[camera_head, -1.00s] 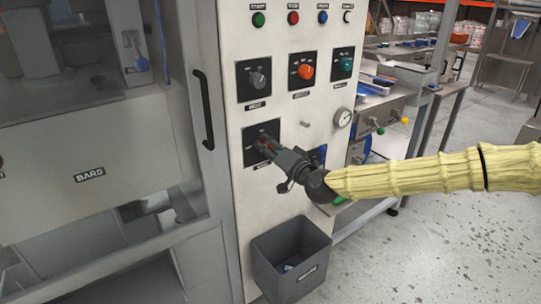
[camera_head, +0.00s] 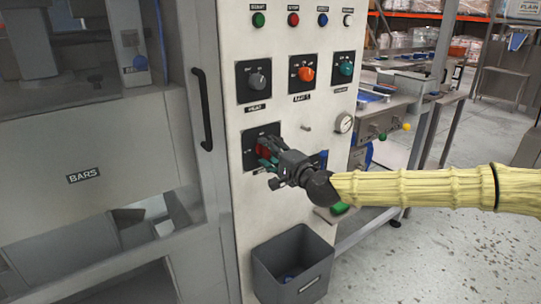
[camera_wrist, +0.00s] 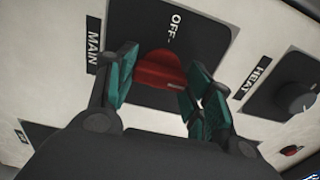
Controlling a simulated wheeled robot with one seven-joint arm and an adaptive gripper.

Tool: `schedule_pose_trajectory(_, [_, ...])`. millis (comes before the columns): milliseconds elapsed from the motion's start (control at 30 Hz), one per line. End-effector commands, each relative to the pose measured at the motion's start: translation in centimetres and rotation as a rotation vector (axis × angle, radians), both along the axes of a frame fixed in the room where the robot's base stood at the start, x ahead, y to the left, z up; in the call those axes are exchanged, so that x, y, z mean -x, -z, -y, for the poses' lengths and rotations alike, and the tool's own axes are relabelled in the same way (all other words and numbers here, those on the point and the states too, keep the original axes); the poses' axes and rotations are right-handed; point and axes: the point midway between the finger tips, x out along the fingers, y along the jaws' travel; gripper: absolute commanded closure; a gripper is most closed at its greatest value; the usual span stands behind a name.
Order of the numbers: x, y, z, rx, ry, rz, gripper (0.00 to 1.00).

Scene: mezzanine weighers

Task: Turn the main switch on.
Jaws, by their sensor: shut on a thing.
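The main switch is a red knob (camera_wrist: 158,70) on a dark square plate (camera_wrist: 205,22), beside a "MAIN" label. "OFF" is printed on the plate near the knob. In the head view the red knob (camera_head: 263,150) sits low on the white panel, partly hidden by my fingers. My gripper (camera_head: 268,157) reaches it from the right. In the wrist view the green-padded fingertips of my gripper (camera_wrist: 162,82) are on either side of the knob, shut on it. The knob's lower part and any "ON" mark are hidden.
A "HEAT" knob (camera_wrist: 297,97) lies to the right in the wrist view. Above the switch are a grey knob (camera_head: 256,80), an orange knob (camera_head: 306,74) and a teal knob (camera_head: 346,69). A gauge (camera_head: 344,123) is at right. A grey bin (camera_head: 315,262) hangs below.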

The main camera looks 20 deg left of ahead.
Motion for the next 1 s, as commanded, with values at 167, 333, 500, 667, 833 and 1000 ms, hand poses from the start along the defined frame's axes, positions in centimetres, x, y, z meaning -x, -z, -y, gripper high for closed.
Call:
schedule_pose_trajectory(167, [0.09, 0.03, -0.08, -0.013, -0.002, -0.017, 0.72])
schedule_pose_trajectory(333, [0.08, 0.01, -0.09, -0.014, -0.002, -0.018, 0.72])
schedule_pose_trajectory(500, [0.08, 0.01, -0.09, -0.014, -0.002, -0.018, 0.72])
schedule_pose_trajectory(667, [0.06, 0.01, -0.06, -0.014, -0.002, -0.017, 0.27])
schedule_pose_trajectory(833, [0.03, 0.01, 0.00, -0.014, 0.000, -0.017, 0.27])
schedule_pose_trajectory(1000, [0.06, 0.00, 0.09, -0.014, 0.000, -0.017, 0.27])
